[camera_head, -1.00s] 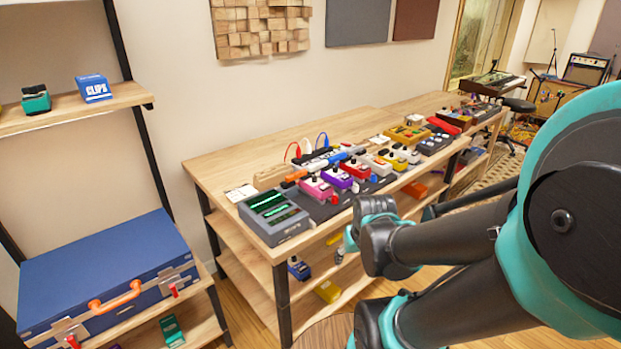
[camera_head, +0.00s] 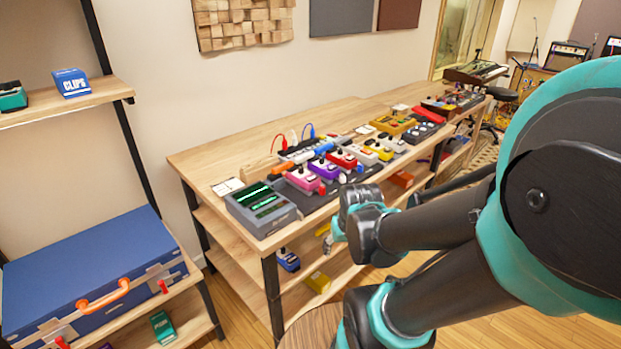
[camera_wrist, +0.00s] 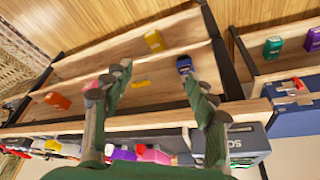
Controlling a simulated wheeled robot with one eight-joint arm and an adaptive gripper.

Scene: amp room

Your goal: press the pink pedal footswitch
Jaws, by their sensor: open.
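The pink pedal footswitch (camera_head: 303,180) sits on the dark board on the tabletop, between the large grey pedal and a purple pedal. In the wrist view, which is upside down, the pink pedal (camera_wrist: 153,155) shows in part beyond the gripper's base. My gripper (camera_wrist: 157,82) is open and empty, its two green fingers apart and facing the shelves under the tabletop. In the head view my wrist is in front of the table's front edge, right of and lower than the pink pedal, apart from it. The fingers are mostly hidden there.
The wooden table (camera_head: 213,168) has lower shelves holding a blue pedal (camera_head: 288,260) and a yellow pedal (camera_head: 318,282). A blue case (camera_head: 95,265) lies on a rack at left. A round wooden top (camera_head: 312,330) is in front.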

